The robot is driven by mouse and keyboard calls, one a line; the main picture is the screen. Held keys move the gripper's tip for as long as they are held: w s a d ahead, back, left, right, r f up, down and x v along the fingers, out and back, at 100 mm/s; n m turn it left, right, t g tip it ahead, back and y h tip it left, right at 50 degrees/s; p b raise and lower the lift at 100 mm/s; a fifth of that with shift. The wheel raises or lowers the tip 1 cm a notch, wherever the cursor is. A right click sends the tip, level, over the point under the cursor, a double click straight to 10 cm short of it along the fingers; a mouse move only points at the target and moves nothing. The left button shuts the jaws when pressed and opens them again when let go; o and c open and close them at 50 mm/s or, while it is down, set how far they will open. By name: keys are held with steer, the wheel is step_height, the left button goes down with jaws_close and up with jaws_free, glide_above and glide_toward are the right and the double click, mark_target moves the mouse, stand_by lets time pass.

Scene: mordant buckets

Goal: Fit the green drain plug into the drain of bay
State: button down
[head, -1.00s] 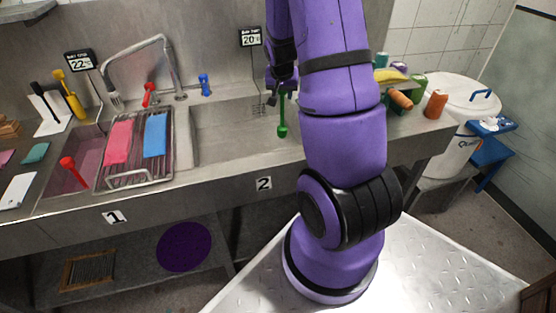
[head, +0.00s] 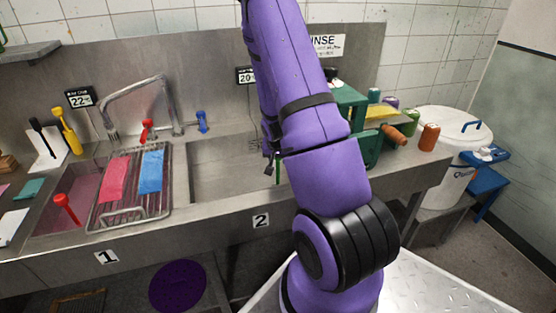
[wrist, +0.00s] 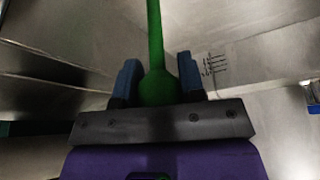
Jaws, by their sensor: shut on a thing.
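My gripper (wrist: 158,90) is shut on the green drain plug (wrist: 156,40). In the wrist view, the plug's rounded part sits between the blue fingers and its straight stem runs to the top edge. In the head view, my gripper (head: 270,160) is low over the right part of the bay 2 basin (head: 217,170). A short piece of the green plug (head: 277,172) shows below it, near the basin's front edge. My arm and that edge hide the rest. I cannot tell whether the plug touches the basin floor. The drain of bay 2 is not clearly visible.
Bay 1, at the left, has pinkish contents, a wire rack (head: 104,218) with pink and blue cloths, and a red-handled tool (head: 66,208). A tall faucet (head: 168,92) and a blue tap (head: 202,122) stand behind. A green crate (head: 350,108) stands right of my arm.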

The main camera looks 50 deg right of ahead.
steer(key=shift+f, duration=0.3)
steer(key=c, duration=0.7)
jaws_free()
steer(key=shift+f, duration=0.1)
steer(key=s+a+r+n+t+y, duration=0.1)
steer(key=s+a+r+n, duration=0.1)
steer(key=a+r, duration=0.6)
steer(key=s+a+r+n+y, duration=0.1)
steer(key=a+r, duration=0.4)
steer(key=r, duration=0.6)
steer(key=s+a+r+n+t, duration=0.1)
steer(key=s+a+r+n, duration=0.1)
steer(key=a+r, duration=0.6)
steer(key=s+a+r+n, duration=0.2)
steer(key=s+a+r, duration=0.1)
steer(key=s+r, duration=0.1)
steer(key=s+a+r+n+y, duration=0.1)
steer(key=s+a+r+n, duration=0.1)
steer(key=s+a+r, duration=0.2)
steer(key=s+a+r+n, duration=0.1)
steer(key=s+a+r, duration=0.2)
steer(key=s, duration=0.3)
steer(key=shift+s+a+r+n+y, duration=0.1)
steer(key=shift+a+r+n+y, duration=0.15)
steer(key=shift+r+n+y, duration=0.2)
